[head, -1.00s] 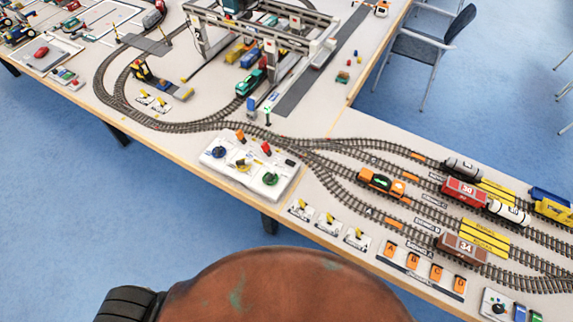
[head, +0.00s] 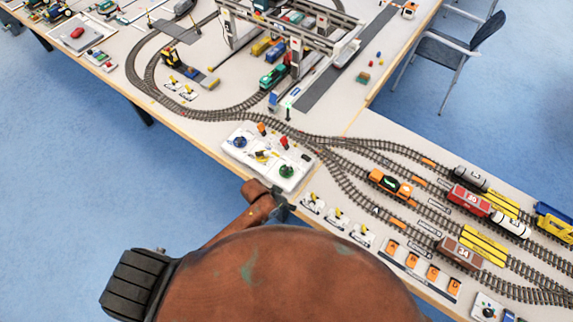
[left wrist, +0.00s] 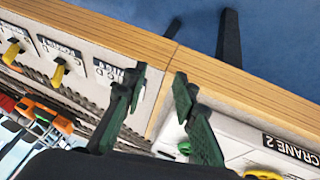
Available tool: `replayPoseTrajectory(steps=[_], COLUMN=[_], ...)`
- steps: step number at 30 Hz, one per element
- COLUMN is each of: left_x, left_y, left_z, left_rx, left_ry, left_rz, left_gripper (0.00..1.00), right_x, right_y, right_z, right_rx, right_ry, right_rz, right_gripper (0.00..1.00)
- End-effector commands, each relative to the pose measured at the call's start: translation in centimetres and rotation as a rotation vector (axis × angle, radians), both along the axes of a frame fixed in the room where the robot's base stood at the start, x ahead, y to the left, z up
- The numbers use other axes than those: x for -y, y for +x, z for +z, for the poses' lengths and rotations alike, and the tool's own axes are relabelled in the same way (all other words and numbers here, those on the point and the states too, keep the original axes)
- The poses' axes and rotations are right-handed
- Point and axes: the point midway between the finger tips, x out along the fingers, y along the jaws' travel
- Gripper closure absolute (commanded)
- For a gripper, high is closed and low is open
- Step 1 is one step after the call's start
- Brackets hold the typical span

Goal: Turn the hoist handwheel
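The white crane control panel (head: 240,161) lies near the table's front edge in the head view. It carries a blue round control (head: 239,142), a green round control (head: 287,171) and yellow parts between them. I cannot tell which is the hoist handwheel. My left gripper (head: 281,205) is at the table edge, just in front of the panel's green end. In the left wrist view my left gripper (left wrist: 160,105) has its two green fingers apart with nothing between them. The panel, labelled "CRANE 2" (left wrist: 290,148), is partly hidden behind the fingers, with a bit of green (left wrist: 184,147) visible. My right gripper is not in view.
Small switch plates with yellow levers (head: 336,218) stand right of the panel along the edge. Tracks with an orange locomotive (head: 390,184) and wagons run behind them. A gantry crane (head: 290,45) stands beyond the panel. A chair (head: 455,60) is at the right.

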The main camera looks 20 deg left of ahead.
Motion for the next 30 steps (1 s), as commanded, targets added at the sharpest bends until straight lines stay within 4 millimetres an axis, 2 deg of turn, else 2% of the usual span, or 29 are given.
replayPoseTrajectory(steps=[1,7,10,13,17,25,30], left_x=[1.5,7.1,8.3,8.3,6.3,-1.6,-4.3], left_y=[0.9,2.8,3.4,4.3,6.4,12.4,14.5], left_z=[1.3,4.5,5.3,5.8,6.9,10.5,12.0], left_rx=[0.004,-0.047,-0.089,-0.135,-0.197,-0.288,-0.301], left_ry=[-0.007,-0.013,0.016,0.063,0.157,0.328,0.364], left_rz=[-0.039,-0.185,-0.236,-0.263,-0.256,-0.088,-0.008], left_gripper=[0.74,0.74,0.74,0.74,0.74,0.74,0.74], right_x=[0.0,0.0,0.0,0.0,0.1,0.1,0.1], right_y=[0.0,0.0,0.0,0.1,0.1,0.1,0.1], right_z=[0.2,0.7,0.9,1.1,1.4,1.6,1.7], right_rx=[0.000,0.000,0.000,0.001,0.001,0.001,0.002], right_ry=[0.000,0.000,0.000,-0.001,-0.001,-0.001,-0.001], right_rz=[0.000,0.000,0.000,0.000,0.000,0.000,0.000], right_gripper=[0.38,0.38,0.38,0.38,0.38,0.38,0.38])
